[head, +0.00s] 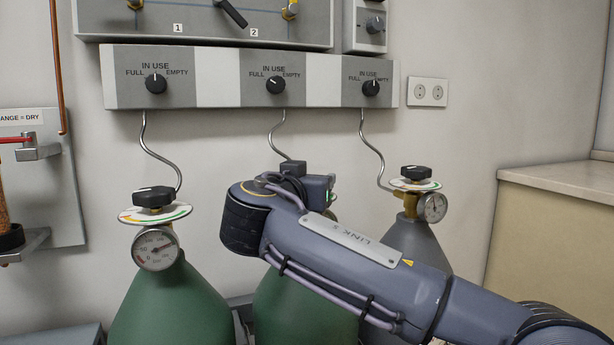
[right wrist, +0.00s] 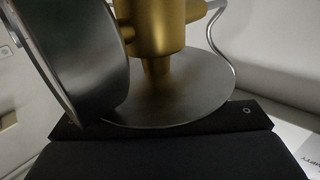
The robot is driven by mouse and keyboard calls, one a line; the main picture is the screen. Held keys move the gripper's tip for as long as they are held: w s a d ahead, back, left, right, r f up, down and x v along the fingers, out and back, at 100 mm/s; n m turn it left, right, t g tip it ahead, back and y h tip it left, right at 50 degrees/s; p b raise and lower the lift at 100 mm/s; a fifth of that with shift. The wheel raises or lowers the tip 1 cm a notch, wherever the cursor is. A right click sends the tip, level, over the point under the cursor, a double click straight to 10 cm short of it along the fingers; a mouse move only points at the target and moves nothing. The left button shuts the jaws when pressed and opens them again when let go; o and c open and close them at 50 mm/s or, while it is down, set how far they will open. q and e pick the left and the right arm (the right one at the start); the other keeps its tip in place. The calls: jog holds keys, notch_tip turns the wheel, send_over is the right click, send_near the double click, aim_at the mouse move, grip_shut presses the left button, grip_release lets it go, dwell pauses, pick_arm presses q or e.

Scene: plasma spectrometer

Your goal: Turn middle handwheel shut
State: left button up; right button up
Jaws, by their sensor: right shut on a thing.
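The middle cylinder is green (head: 285,290), and my right arm crosses in front of its top. Its handwheel is hidden behind my right wrist in the head view; only a sliver of its pale disc (head: 332,195) shows at the wrist's right. In the right wrist view, the brass valve (right wrist: 160,30), the disc's grey underside (right wrist: 175,95) and the dark gauge body (right wrist: 75,55) show close up. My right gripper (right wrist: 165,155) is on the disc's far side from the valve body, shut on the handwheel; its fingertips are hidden. My left gripper is not in view.
A left green cylinder (head: 170,305) and a right grey cylinder (head: 415,245) stand close on either side, with black handwheels (head: 154,197) (head: 415,172) and gauges. Thin metal hoses run up to a wall panel (head: 220,78) with three selector knobs. A counter (head: 560,190) stands at right.

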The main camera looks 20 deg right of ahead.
jog(key=m+g+h+p, duration=0.2)
jog(key=g, duration=0.1)
jog(key=m+g+h+p, duration=0.1)
jog(key=m+g, duration=0.1)
jog(key=shift+s+d+r+h, duration=0.1)
jog(key=shift+s+r+h, duration=0.15)
jog(key=shift+h, duration=0.15)
jog(key=shift+s+d+f+m+g+h+p, duration=0.15)
jog(key=shift+m+g+h+p, duration=0.15)
jog(key=shift+m+g+p, duration=0.5)
jog(key=shift+s+m+g+h+p, duration=0.1)
jog(key=shift+m+g+h+p, duration=0.3)
jog(key=shift+g, duration=0.8)
jog(key=o, duration=1)
